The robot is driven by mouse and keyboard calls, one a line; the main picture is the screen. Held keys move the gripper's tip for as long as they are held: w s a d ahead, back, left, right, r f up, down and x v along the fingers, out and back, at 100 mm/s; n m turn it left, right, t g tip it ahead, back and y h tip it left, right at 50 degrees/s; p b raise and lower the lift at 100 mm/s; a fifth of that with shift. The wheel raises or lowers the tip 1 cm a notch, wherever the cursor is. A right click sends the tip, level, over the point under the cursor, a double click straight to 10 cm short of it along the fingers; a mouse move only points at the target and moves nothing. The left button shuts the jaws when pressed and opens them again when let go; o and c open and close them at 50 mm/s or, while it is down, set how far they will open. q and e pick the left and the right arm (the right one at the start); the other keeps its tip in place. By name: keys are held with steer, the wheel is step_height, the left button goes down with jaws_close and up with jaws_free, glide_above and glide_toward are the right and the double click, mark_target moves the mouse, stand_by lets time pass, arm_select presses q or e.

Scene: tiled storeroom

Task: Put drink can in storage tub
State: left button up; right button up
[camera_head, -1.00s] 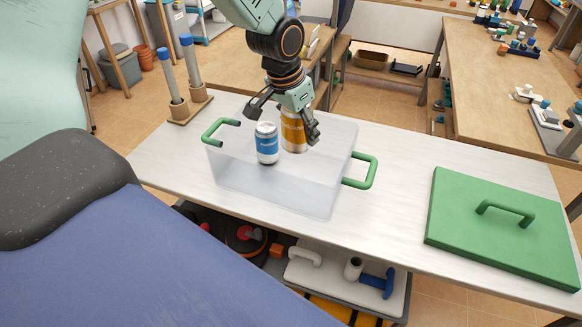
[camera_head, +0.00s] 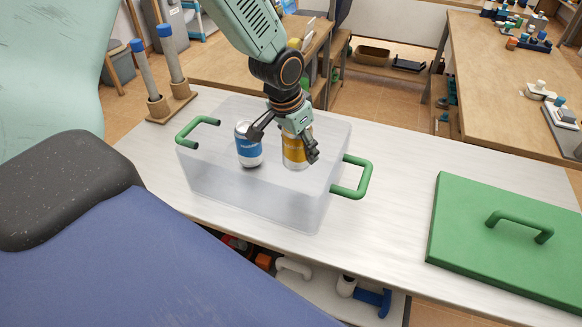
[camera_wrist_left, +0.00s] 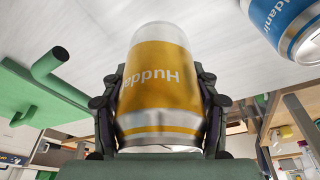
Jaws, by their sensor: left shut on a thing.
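My left gripper (camera_head: 286,143) is shut on a yellow drink can (camera_head: 294,152), with its fingers on both sides of the upper part. The held can also fills the middle of the left wrist view (camera_wrist_left: 160,80). The storage tub (camera_head: 255,205) is translucent, has green handles, and stands lidless on the white table. The held can is within the tub's outline; whether it touches the floor I cannot tell. A blue and white can (camera_head: 249,148) is upright just left of it, also within that outline. My right gripper is not in view.
A green lid with a handle (camera_head: 505,235) lies on the white table (camera_head: 395,180) at the right. A wooden stand with two blue-topped posts (camera_head: 168,105) is at the back left. The table between tub and lid is clear.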

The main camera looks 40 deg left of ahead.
mark_target(286, 132)
arm_select(q)
steer(key=f, duration=0.2)
steer(key=shift+s+a+f, duration=0.1)
steer(key=shift+s+f, duration=0.2)
steer(key=shift+s, duration=0.05)
steer(key=x, duration=0.1)
steer(key=b+x, duration=0.1)
steer(key=x, duration=0.1)
steer(key=shift+s+f, duration=0.2)
steer(key=shift+f, duration=0.3)
steer(key=shift+a+r, duration=0.1)
steer(key=o, duration=1.5)
steer(key=shift+c, duration=0.2)
steer(key=shift+r, duration=0.25)
steer(key=p+v, duration=0.1)
steer(key=v, duration=0.4)
steer(key=p+v, duration=0.1)
steer(key=v, duration=0.5)
steer(key=shift+s+r, duration=0.25)
steer(key=shift+s, duration=0.05)
